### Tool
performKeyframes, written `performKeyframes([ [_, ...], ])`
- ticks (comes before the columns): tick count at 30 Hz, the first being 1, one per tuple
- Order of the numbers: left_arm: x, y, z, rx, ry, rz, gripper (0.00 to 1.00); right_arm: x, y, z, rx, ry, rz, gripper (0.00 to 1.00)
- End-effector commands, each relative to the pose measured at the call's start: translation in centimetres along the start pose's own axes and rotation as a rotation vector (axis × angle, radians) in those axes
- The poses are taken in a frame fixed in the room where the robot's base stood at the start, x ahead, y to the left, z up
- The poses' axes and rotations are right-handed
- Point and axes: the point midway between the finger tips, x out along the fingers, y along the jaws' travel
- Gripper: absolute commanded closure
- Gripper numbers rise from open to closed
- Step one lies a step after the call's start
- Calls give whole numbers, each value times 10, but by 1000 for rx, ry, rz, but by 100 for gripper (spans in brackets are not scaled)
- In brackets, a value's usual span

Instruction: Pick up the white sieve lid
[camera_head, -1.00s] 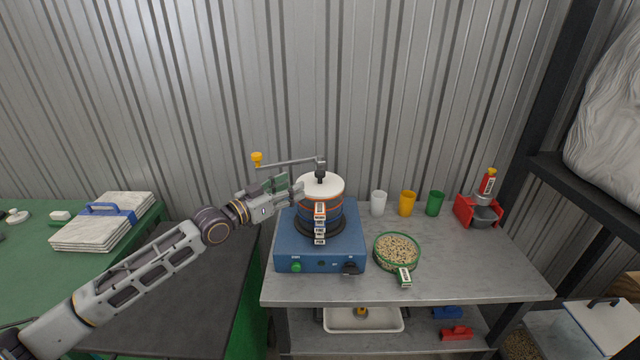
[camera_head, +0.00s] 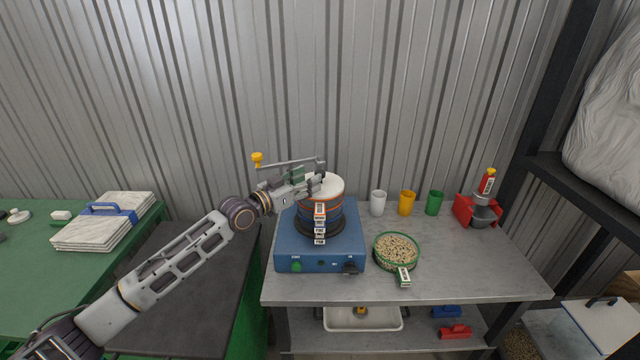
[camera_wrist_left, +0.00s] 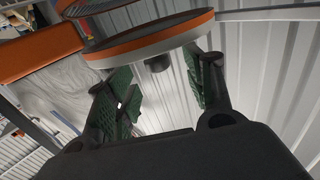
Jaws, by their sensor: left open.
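The white sieve lid (camera_head: 332,187) lies on top of a stack of sieves (camera_head: 336,213) with orange bands, on a blue shaker base (camera_head: 290,245). My left gripper (camera_head: 318,181) reaches in from the left at the lid's top and partly covers it. In the left wrist view the lid's pale rim (camera_wrist_left: 130,60) is tilted, with an orange band beside it. A dark knob (camera_wrist_left: 158,64) shows between the two green-padded fingers of my left gripper (camera_wrist_left: 168,88). The fingers are open and appear apart from the knob. My right gripper is out of view.
A metal arm with a yellow knob (camera_head: 257,158) extends just above and behind my left gripper. White (camera_head: 378,203), yellow (camera_head: 407,203) and green (camera_head: 434,203) cups and a green-rimmed sieve of grain (camera_head: 397,236) stand to the right. The front right of the table (camera_head: 470,275) is clear.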

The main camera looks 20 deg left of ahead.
Motion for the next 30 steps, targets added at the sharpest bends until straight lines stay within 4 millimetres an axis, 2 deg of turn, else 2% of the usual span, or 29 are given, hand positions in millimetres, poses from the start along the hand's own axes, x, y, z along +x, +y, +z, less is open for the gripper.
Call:
performKeyframes([
  [7,4,0,0,0,-1,1,47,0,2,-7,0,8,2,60],
  [17,6,1,0,-1,0,0,47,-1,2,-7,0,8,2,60],
  [30,38,3,-2,-1,2,0,47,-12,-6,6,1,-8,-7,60],
])
